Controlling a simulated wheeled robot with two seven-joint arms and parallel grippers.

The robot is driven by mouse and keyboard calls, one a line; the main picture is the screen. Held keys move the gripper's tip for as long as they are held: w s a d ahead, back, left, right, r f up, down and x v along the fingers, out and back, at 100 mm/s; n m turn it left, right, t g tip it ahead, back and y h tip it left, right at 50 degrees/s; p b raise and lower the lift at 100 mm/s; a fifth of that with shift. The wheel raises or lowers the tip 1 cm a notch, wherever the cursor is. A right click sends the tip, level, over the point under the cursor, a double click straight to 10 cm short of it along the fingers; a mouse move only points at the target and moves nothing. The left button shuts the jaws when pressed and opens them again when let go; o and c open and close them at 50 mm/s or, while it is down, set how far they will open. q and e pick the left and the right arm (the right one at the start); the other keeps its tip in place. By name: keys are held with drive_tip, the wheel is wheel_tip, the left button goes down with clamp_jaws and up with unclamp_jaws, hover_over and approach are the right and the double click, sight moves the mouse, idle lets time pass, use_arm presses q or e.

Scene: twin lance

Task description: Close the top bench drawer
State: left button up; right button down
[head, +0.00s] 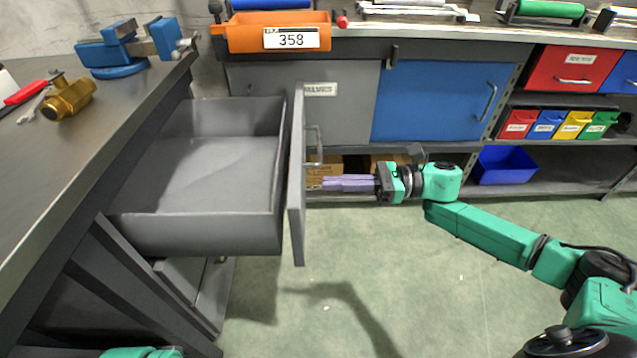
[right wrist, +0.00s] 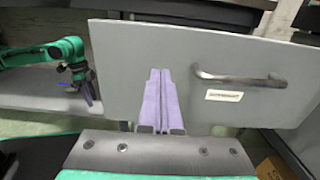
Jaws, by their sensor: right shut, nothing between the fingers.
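The top bench drawer (head: 205,235) is grey, empty and pulled far out of the bench at the left. Its front panel (head: 297,190) faces right and carries a bar handle (head: 315,145); the handle also shows in the right wrist view (right wrist: 240,80). My right gripper (head: 325,183) is shut and empty, its purple fingers pointing at the panel's outer face. In the right wrist view the fingertips (right wrist: 160,72) lie left of the handle. I cannot tell whether they touch the panel. My left gripper (right wrist: 86,92) hangs beyond the panel, too small to read.
The bench top (head: 60,150) holds a blue vise (head: 120,50) and a brass fitting (head: 70,97). Behind stand a blue cabinet door (head: 430,100), an orange bin (head: 275,35) and shelves with coloured bins. The green floor (head: 380,290) right of the drawer is clear.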

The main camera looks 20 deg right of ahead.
use_arm(q)
drive_tip(key=shift+w+f, duration=0.1)
drive_tip(key=shift+f, duration=0.1)
use_arm(e)
drive_tip(key=x, duration=0.3)
drive_tip(key=shift+w+a, duration=0.1)
drive_tip(key=shift+a, duration=0.2)
drive_tip(key=shift+a, duration=0.1)
